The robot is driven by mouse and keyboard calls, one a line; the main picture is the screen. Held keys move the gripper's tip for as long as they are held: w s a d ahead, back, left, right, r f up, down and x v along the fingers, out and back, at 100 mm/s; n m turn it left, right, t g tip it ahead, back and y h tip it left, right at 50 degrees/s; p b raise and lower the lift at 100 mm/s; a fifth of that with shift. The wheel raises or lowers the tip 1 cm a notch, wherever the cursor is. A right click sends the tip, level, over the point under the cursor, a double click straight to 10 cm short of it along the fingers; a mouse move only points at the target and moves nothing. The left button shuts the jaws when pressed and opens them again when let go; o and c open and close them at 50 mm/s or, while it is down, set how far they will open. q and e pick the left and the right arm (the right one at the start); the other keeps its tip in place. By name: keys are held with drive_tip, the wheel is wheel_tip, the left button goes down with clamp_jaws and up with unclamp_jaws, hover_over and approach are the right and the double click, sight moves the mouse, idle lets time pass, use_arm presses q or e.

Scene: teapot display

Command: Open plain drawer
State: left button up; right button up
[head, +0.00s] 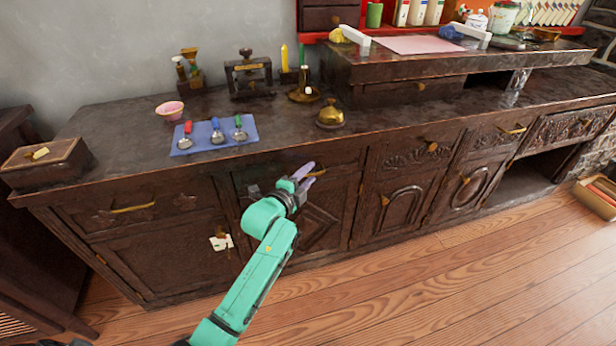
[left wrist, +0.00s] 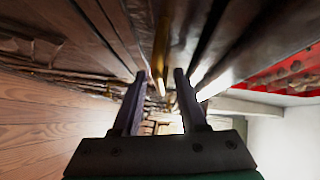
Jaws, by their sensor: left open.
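My left gripper (head: 306,177) is in front of the middle drawer (head: 338,157) of the dark wooden counter. This drawer front looks plain where it shows; my gripper and wrist hide part of it. It looks closed. In the left wrist view my gripper (left wrist: 160,76) is open, its two dark fingers apart. A brass handle (left wrist: 160,45) shows in line with the gap between the fingertips. I cannot tell whether they touch it. My right gripper is not in view.
A drawer with a brass handle (head: 134,208) is on the left; a carved drawer (head: 415,156) is on the right. A blue mat (head: 250,127) with spoons and a brass bell (head: 331,116) are on the countertop above. The wooden floor (head: 400,290) in front is clear.

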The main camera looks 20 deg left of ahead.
use_arm(q)
clamp_jaws()
idle(1.3)
